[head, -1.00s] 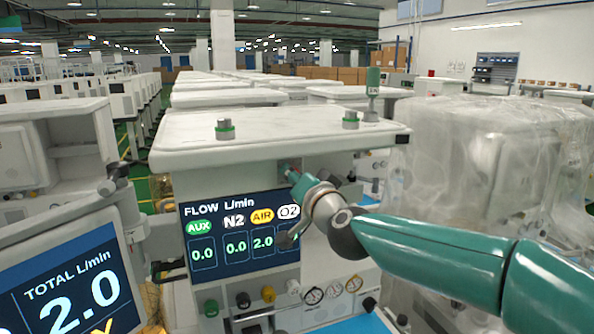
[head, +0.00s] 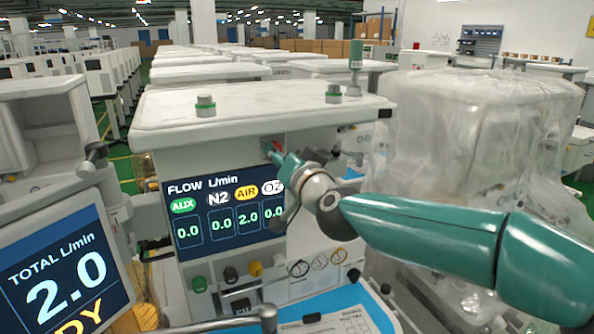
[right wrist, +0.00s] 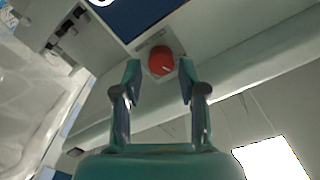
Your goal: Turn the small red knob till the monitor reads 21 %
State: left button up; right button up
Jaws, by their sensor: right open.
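The small red knob (right wrist: 161,60) sits on a pale square plate under the cart top's overhang in the right wrist view. A white mark shows on its face. My right gripper (right wrist: 159,78) is open, its two fingers on either side of the knob with gaps. In the head view the right gripper (head: 273,153) is at the panel above the flow screen and mostly hides the knob. The monitor (head: 65,275) at lower left reads TOTAL L/min 2.0, with cut-off yellow letters below. No percent value is visible. My left gripper is not in view.
The flow screen (head: 225,218) reads AUX 0.0, N2 0.0, AIR 2.0, O2 0.0. Coloured knobs and gauges (head: 320,262) lie below it. A blue work surface (head: 350,308) is in front. A plastic-wrapped cart (head: 470,150) stands to the right.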

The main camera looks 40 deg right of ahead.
jog(key=v, duration=1)
jog(key=shift+s, duration=0.15)
jog(key=shift+a, duration=0.1)
jog(key=s+m, duration=0.4)
jog(key=b+x, duration=0.2)
jog(key=x, duration=1.4)
jog(key=shift+w+a, duration=0.3)
jog(key=shift+w, duration=0.05)
